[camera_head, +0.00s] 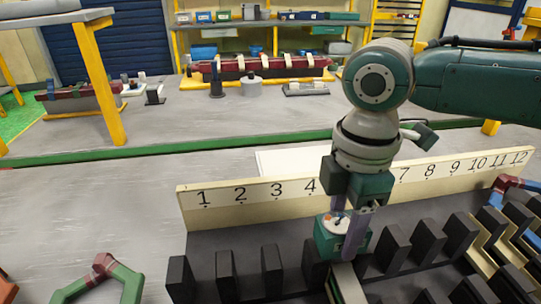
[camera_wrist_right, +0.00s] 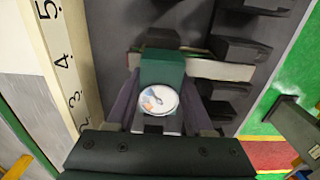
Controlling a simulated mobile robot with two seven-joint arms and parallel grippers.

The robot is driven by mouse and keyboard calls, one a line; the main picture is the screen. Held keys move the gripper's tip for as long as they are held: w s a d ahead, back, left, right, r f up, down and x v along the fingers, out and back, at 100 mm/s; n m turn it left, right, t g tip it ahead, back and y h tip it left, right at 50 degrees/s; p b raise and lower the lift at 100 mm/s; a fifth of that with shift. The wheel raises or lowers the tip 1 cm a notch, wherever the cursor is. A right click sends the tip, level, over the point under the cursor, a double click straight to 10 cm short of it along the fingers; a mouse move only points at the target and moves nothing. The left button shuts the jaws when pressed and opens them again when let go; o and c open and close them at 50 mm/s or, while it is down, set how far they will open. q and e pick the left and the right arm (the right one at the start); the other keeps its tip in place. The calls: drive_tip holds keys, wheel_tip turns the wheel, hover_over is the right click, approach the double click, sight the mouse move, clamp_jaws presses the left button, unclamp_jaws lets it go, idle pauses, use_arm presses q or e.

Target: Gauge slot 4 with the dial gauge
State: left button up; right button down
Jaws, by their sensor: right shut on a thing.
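The dial gauge (camera_head: 328,240) is a green block with a small round white dial. My right gripper (camera_head: 345,222) is shut on it, above the dark stator teeth. In the right wrist view, the dial gauge (camera_wrist_right: 160,72) sits between the two fingers of the right gripper (camera_wrist_right: 160,105). A pale bar (camera_head: 346,284) extends below the gauge, among the teeth. The number board (camera_head: 240,210) runs behind the stator (camera_head: 235,238). The gauge is near numeral 4; numerals 5 and 6 are hidden by my arm. I cannot tell exactly which slot it lines up with or its depth.
A green coil with red tape (camera_head: 102,270) lies at the lower left. Yellow and blue coils (camera_head: 515,235) sit on the teeth at the right. A long bench (camera_head: 190,112) with parts stands behind. The table left of the stator is mostly clear.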

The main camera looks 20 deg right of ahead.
sight(345, 222)
drive_tip(key=shift+f, duration=0.15)
drive_tip(key=shift+c, duration=1)
unclamp_jaws()
wheel_tip(345, 222, up, 10)
drive_tip(key=shift+f+p, duration=0.1)
drive_tip(key=shift+p, duration=0.25)
